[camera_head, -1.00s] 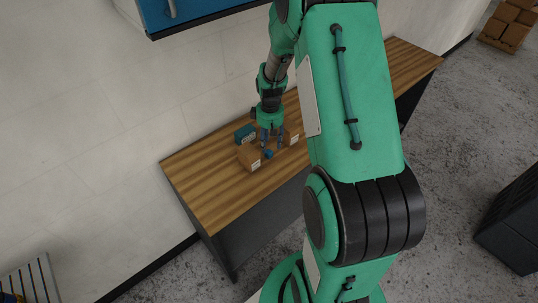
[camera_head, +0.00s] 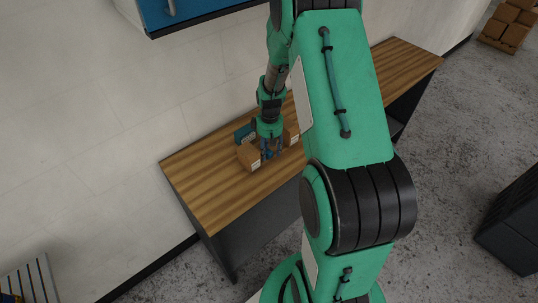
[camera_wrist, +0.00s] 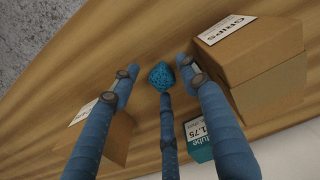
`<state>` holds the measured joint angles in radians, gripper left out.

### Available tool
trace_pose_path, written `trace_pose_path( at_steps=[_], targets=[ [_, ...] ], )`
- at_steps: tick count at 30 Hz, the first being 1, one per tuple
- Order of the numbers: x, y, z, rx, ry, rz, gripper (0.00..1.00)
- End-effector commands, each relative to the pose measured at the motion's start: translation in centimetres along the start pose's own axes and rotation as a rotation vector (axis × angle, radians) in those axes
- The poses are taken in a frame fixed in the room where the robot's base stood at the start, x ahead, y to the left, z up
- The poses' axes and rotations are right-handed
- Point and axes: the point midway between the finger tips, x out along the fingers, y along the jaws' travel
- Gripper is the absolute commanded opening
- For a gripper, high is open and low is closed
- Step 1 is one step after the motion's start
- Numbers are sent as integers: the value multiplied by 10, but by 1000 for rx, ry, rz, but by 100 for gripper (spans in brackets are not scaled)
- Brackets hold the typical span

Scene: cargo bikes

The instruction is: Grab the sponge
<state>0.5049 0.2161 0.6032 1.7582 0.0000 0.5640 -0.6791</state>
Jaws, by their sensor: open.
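The sponge (camera_wrist: 161,77) is a small blue speckled piece on the wooden workbench (camera_head: 205,190). In the wrist view it lies between the tips of my gripper's (camera_wrist: 157,72) three blue fingers, one on each side and one below it in the picture. The fingers are spread; I cannot tell whether any touches it. In the head view my gripper (camera_head: 270,152) is low over the bench between two cardboard boxes, and the sponge is hard to tell from the fingers there.
A cardboard box labelled GRIPS (camera_wrist: 262,75) stands close right of the fingers in the wrist view. Another cardboard box (camera_wrist: 117,138) is at lower left, and a teal box (camera_wrist: 196,128) is behind the fingers. The bench's left end is clear in the head view.

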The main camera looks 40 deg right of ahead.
Motion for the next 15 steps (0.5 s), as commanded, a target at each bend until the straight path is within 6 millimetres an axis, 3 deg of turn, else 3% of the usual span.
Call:
trace_pose_path(
  at_steps=[15],
  targets=[
    [0,0,0,0,0,0,45]
  ],
)
